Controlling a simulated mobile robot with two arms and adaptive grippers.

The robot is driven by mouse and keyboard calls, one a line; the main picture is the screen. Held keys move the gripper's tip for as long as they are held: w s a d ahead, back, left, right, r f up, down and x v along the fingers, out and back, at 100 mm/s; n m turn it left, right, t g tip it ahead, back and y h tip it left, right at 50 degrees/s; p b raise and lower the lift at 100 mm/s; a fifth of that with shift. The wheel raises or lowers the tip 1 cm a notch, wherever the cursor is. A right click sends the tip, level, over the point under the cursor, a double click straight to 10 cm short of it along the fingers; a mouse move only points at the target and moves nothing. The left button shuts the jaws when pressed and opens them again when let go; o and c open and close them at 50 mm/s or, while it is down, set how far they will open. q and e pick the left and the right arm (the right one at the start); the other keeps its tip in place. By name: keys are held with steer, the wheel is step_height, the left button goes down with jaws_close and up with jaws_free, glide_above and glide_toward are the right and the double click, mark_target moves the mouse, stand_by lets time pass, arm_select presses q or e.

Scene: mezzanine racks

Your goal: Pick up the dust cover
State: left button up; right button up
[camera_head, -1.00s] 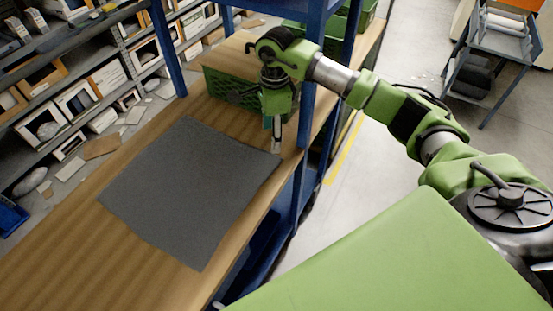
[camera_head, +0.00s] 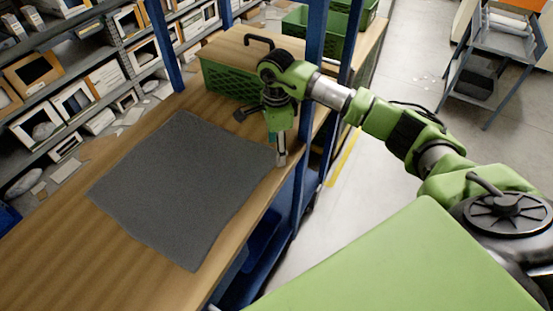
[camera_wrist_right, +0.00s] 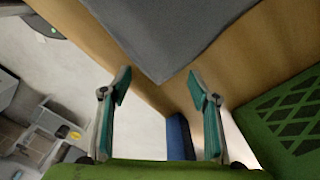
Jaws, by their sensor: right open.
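The dust cover (camera_head: 182,190) is a flat dark grey sheet lying on the wooden shelf board (camera_head: 60,255) in the head view. My right gripper (camera_head: 280,160) points down at the cover's right corner, by the board's edge. In the right wrist view one corner of the dust cover (camera_wrist_right: 160,35) points toward the gap between the open, empty fingers of my right gripper (camera_wrist_right: 160,88). I cannot tell from the views how high the fingertips are above the board. My left gripper is not in view.
A green crate (camera_head: 228,82) stands on the board behind the gripper and also shows in the wrist view (camera_wrist_right: 290,120). A blue rack post (camera_head: 308,120) stands just right of the gripper. Shelves with boxed goods (camera_head: 75,100) line the left. A grey cart (camera_head: 490,65) stands on open floor.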

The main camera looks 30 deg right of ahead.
steer(key=shift+f, duration=0.25)
steer(key=shift+f, duration=0.15)
steer(key=shift+s, duration=0.15)
steer(key=c, duration=1.2)
jaws_close()
step_height(320, 180, up, 12)
steer(key=p, duration=0.6)
